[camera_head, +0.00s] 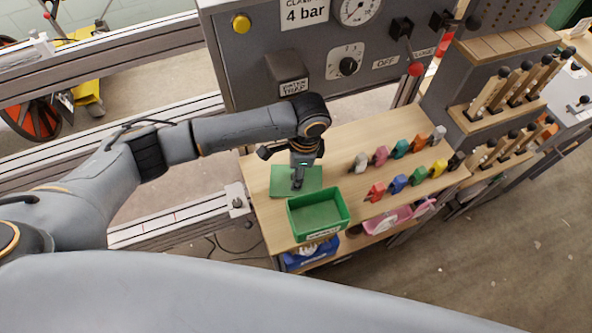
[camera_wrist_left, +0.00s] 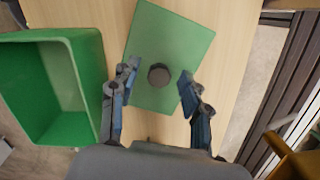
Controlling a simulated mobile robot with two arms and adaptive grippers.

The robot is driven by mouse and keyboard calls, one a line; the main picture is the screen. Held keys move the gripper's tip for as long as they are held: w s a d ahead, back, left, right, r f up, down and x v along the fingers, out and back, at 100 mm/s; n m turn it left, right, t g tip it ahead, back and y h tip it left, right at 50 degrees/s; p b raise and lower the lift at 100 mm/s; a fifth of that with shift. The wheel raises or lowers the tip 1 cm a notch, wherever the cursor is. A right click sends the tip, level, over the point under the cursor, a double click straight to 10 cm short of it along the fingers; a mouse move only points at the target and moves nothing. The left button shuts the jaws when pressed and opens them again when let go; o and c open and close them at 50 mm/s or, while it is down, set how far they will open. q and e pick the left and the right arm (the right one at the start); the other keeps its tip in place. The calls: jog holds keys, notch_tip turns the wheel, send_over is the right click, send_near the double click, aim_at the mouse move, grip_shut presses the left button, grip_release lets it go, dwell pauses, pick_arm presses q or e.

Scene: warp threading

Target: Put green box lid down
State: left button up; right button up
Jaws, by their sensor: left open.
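The green box lid (camera_head: 282,181) lies flat on the wooden bench behind the green box. In the left wrist view the lid (camera_wrist_left: 165,40) shows a round dark knob (camera_wrist_left: 159,75) on top. The green box (camera_head: 318,214) stands uncovered on the bench and looks empty; it also shows in the left wrist view (camera_wrist_left: 60,125). My left gripper (camera_head: 298,183) points down over the lid. In the left wrist view its fingers (camera_wrist_left: 156,82) are spread on both sides of the knob, apart from it. My right gripper is in neither view.
Several coloured pegs (camera_head: 398,184) stand in two rows on the bench (camera_head: 352,160) to the right. A grey control panel (camera_head: 300,55) rises behind the bench. A pink tray (camera_head: 388,222) and a blue bin (camera_head: 300,262) sit below the bench top.

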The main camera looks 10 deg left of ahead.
pick_arm(q)
notch_tip(320, 180, up, 12)
jog(key=d, duration=0.1)
jog(key=shift+w+d+b, duration=0.2)
jog(key=shift+b, duration=0.25)
dwell(0.4)
